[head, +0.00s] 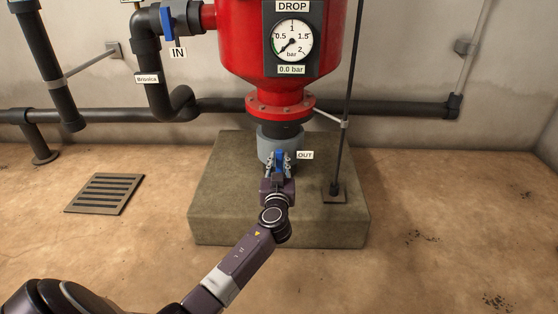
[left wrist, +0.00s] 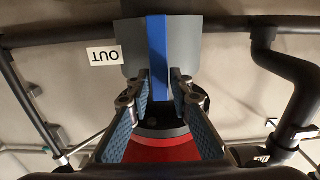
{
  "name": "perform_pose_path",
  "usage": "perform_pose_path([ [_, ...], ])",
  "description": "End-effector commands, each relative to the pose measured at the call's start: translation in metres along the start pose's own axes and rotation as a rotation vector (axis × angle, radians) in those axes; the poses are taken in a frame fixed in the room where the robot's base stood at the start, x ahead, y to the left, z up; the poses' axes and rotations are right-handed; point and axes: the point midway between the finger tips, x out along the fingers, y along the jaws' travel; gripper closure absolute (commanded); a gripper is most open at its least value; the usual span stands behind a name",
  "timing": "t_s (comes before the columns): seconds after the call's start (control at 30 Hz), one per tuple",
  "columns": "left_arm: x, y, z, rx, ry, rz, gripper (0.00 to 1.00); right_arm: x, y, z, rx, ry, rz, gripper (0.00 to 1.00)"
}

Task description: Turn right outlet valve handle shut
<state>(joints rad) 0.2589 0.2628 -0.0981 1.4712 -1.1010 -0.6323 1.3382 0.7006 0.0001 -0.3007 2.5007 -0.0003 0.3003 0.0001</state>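The blue outlet valve handle (head: 279,157) is on the grey fitting (head: 280,139) below the red tank, beside the OUT label (head: 305,155). In the left wrist view the handle (left wrist: 159,55) is a blue bar running up and down, in line with the grey fitting. My left gripper (head: 279,169) reaches it from the front, one finger on each side. In the left wrist view the gripper (left wrist: 161,92) is open around the handle's lower part; firm contact is not visible. My right gripper is not in view. Only one OUT valve shows.
The fitting stands above a concrete block (head: 230,210). A thin dark post (head: 345,120) rises at its right. A blue inlet valve (head: 167,24) marked IN is upper left. The gauge (head: 292,41) reads about 0 bar. A floor grate (head: 103,194) lies left; floor at right is clear.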

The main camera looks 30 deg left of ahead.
Motion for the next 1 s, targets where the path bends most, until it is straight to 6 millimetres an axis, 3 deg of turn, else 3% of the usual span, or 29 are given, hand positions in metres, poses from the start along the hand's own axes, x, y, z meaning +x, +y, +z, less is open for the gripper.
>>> perform_pose_path([
  [0.17,0.000,0.000,0.000,0.000,0.000,0.000,1.00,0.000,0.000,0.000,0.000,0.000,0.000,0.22],
  [0.57,0.000,0.001,0.000,0.054,0.000,0.000,1.00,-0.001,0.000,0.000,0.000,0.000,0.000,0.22],
  [1.0,0.000,0.010,0.002,0.394,0.000,0.001,1.00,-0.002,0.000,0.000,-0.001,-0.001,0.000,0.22],
])
